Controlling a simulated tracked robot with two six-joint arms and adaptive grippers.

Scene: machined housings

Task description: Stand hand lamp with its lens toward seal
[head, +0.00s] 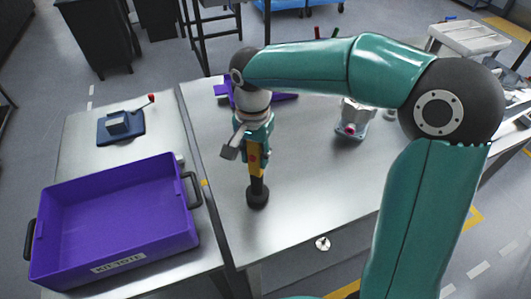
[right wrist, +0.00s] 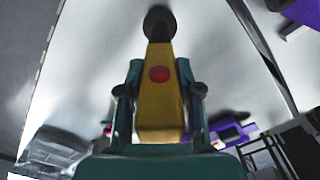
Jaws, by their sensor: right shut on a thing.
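The hand lamp (head: 256,168) has a yellow body and a black round end, which points down at the metal table. My right gripper (head: 254,150) is shut around its yellow body. In the right wrist view the lamp (right wrist: 160,85) shows a red button between the fingers (right wrist: 160,105), with the black end beyond. I cannot tell whether that end touches the table or which way the lens faces. No seal can be made out with certainty; a grey-white housing (head: 354,115) with a pinkish-red round part stands to the right. My left gripper is not in view.
A purple tote (head: 115,262) stands on the left table, with a blue fixture (head: 121,126) with a red-tipped lever behind it. Purple parts (head: 222,90) lie behind my gripper. A small round fitting (head: 323,243) shows at the front edge.

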